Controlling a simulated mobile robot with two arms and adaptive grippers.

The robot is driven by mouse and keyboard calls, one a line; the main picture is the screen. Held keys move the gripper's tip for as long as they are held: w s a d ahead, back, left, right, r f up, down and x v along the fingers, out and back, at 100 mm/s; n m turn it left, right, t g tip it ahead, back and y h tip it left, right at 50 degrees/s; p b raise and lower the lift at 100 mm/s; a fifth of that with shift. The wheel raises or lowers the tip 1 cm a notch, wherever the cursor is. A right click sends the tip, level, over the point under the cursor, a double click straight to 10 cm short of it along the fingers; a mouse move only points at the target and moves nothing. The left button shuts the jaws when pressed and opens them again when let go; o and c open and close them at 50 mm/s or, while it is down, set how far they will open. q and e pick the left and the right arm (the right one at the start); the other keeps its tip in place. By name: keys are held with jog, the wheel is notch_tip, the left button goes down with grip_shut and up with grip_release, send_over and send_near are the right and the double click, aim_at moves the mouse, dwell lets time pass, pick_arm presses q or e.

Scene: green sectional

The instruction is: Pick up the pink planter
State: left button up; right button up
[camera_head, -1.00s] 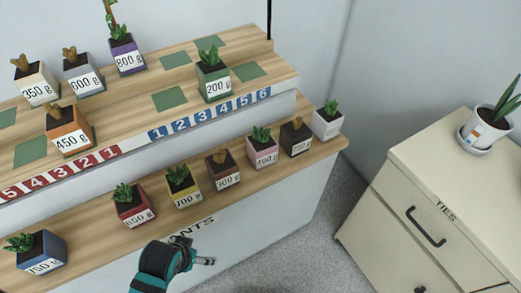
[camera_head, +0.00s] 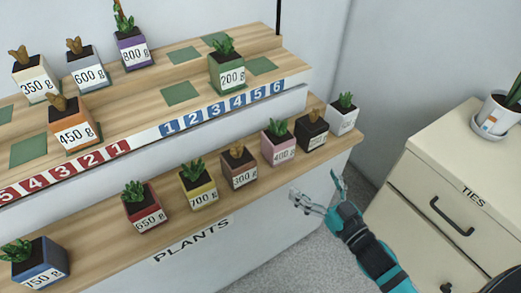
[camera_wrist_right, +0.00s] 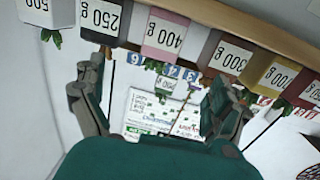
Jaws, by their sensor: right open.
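The pink planter (camera_head: 281,151), labelled 400 g with a green plant, stands upright on the lower shelf (camera_head: 190,232), between a brown 300 g planter (camera_head: 241,175) and a black planter (camera_head: 312,139). My right gripper (camera_head: 316,190) is open and empty in front of the shelf, below and right of the pink planter and apart from it. In the right wrist view the pink planter (camera_wrist_right: 164,36) shows beyond the open fingers (camera_wrist_right: 155,82), at the top middle. My left gripper is not in view.
More planters stand along the lower shelf, including yellow (camera_head: 198,193), red (camera_head: 143,213) and white (camera_head: 343,121). An upper tier (camera_head: 150,105) holds others. A cream drawer cabinet (camera_head: 445,170) stands at the right, with open floor between it and the shelf.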

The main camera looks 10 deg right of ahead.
aim_at(285, 146)
jog(key=x, duration=0.4)
jog(key=r+x, duration=0.1)
jog(key=x, duration=0.4)
jog(key=p+x, duration=0.1)
jog(key=x, duration=0.3)
jog(key=shift+w+a+r, duration=0.15)
jog(key=shift+r, duration=0.1)
jog(key=x, duration=0.4)
jog(key=shift+w, duration=0.1)
jog(key=shift+c, duration=0.3)
jog(key=shift+r, duration=0.1)
jog(key=c, duration=1.4)
